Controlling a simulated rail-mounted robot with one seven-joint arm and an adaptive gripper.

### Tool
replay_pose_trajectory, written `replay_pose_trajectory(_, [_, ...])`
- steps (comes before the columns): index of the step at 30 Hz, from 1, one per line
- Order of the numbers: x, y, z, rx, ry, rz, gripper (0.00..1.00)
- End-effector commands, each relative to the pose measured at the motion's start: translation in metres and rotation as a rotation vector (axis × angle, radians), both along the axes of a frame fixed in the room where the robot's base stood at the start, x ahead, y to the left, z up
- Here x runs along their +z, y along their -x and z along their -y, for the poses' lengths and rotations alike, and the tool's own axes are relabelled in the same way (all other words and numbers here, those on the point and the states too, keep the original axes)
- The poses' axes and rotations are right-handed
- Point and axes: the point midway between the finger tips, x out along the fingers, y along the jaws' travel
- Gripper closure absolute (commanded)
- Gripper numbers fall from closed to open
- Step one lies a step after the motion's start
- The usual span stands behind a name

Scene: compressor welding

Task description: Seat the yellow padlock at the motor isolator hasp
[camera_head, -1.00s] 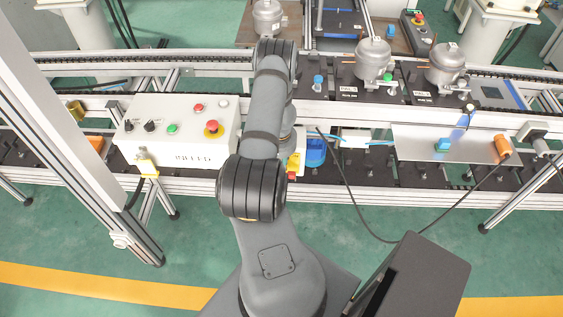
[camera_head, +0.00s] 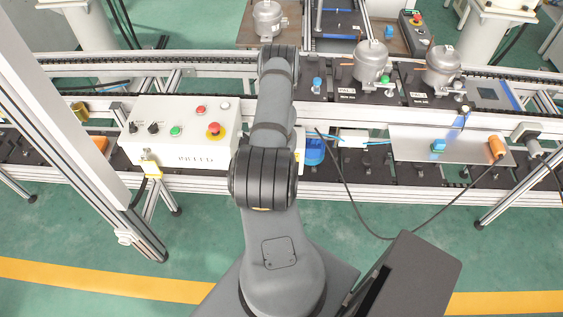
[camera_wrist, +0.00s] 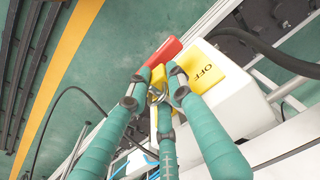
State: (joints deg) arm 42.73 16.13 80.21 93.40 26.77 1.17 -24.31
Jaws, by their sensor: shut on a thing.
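In the wrist view my gripper (camera_wrist: 157,92) has three teal fingers closed around a small yellow body with a metal ring, which looks like the yellow padlock (camera_wrist: 155,78). The fingers cover much of it. Just beyond it are a red handle-like part (camera_wrist: 166,52) and a yellow plate marked OFF (camera_wrist: 203,68) on a white box (camera_wrist: 236,102), apparently the motor isolator. The padlock overlaps the red part and plate edge in this view; I cannot tell whether they touch. The hasp is not clearly visible. In the head view my arm hides the gripper and padlock.
A white control box (camera_head: 180,157) with buttons stands left of my arm. A black cable (camera_head: 347,190) hangs in front of the conveyor. A metal plate (camera_head: 410,146) lies further right. Green floor in front is open.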

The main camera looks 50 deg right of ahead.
Motion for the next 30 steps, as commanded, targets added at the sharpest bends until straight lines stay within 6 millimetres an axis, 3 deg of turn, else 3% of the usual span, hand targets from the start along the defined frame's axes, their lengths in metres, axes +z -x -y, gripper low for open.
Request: replay_pose_trajectory(30, [0.0011, -0.0035, 0.0002, 0.105, -0.055, -0.023, 1.0])
